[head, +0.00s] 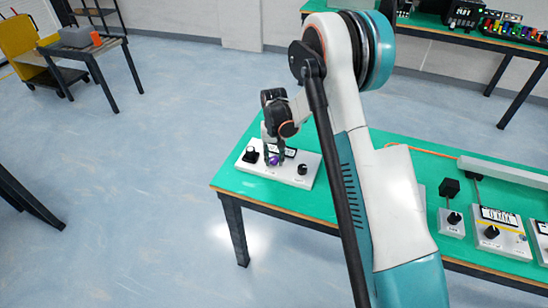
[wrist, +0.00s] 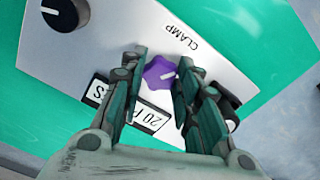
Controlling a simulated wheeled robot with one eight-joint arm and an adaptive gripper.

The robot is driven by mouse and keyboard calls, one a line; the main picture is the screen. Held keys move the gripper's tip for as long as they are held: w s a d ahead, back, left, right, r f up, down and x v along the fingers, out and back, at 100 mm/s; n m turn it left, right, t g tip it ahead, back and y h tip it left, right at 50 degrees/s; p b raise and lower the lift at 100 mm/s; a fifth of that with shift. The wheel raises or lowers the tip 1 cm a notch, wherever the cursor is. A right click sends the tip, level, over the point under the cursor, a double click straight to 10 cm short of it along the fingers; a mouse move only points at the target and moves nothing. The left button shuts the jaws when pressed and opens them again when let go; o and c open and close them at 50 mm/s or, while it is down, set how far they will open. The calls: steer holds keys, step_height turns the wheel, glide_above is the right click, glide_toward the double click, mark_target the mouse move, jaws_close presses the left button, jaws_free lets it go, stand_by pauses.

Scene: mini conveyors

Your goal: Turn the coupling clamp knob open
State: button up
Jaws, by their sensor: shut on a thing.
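The coupling clamp knob is a purple, lobed knob (wrist: 160,72) with a pale pointer mark, beside the printed word CLAMP on a white panel (wrist: 115,30). In the head view the panel (head: 266,171) lies at the left end of the green table, and the purple knob (head: 273,160) shows below my gripper (head: 273,152). In the wrist view my gripper (wrist: 161,58) has one finger on each side of the knob and is shut on it. The fingers partly cover the label between them.
Two black knobs flank the purple one: one clear (wrist: 65,13), the other (wrist: 222,98) partly behind a finger. More control boxes (head: 502,233) stand on the right of the green table (head: 408,160). Floor is open to the left.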

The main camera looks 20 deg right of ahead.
mark_target(274, 159)
steer(key=n+b, duration=0.1)
steer(key=n, duration=1)
steer(key=shift+n, duration=0.4)
steer(key=shift+n+b, duration=0.3)
steer(key=shift+n, duration=1.4)
steer(key=o, duration=1.1)
steer(key=shift+c, duration=0.2)
step_height(274, 159, up, 12)
steer(key=shift+r, duration=0.1)
